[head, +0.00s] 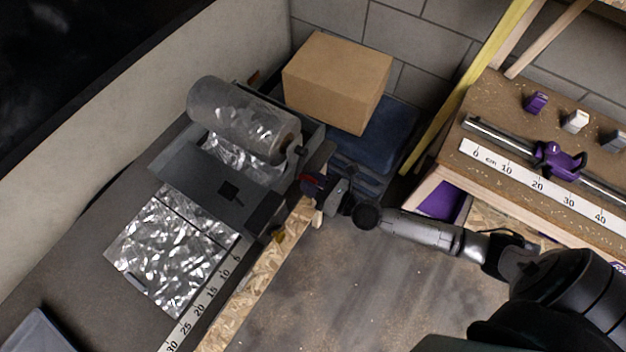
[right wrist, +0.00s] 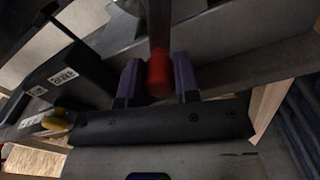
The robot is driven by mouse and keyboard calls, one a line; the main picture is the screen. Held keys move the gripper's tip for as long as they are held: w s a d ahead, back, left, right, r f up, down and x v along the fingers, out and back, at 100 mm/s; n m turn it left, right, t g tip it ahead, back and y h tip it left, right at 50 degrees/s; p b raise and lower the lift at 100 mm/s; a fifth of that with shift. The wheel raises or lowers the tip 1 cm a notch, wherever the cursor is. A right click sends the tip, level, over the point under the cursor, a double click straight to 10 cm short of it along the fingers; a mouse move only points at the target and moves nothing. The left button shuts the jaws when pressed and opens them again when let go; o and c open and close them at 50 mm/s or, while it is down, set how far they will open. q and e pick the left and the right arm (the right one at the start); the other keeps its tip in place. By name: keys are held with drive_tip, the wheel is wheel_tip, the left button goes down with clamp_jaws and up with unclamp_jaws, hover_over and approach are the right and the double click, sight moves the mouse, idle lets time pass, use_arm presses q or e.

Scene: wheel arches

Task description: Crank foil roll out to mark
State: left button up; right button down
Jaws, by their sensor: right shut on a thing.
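The foil roll (head: 240,120) sits in a grey dispenser (head: 205,180) at the back left. A crinkled sheet of foil (head: 175,250) lies flat in front of it, its front edge roughly level with the 25 on the white scale (head: 212,292). My right gripper (head: 316,186) is at the dispenser's right side. In the right wrist view its two purple fingers (right wrist: 158,82) stand on either side of the red crank grip (right wrist: 159,74) and are shut on it. The rest of the crank is mostly hidden in the head view. My left gripper is not in view.
A cardboard box (head: 337,80) on a blue case (head: 375,140) stands behind the dispenser. To the right is a wooden bench (head: 490,130) with a rail, a purple slider (head: 558,160) and a cm scale. A yellow thing (head: 279,237) is by the board edge.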

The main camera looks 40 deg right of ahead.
drive_tip(key=shift+r, duration=0.1)
drive_tip(key=c, duration=0.8)
unclamp_jaws()
drive_tip(key=shift+c, duration=0.2)
drive_tip(key=b+v, duration=0.3)
drive_tip(key=v, duration=1.1)
drive_tip(key=shift+w, duration=0.1)
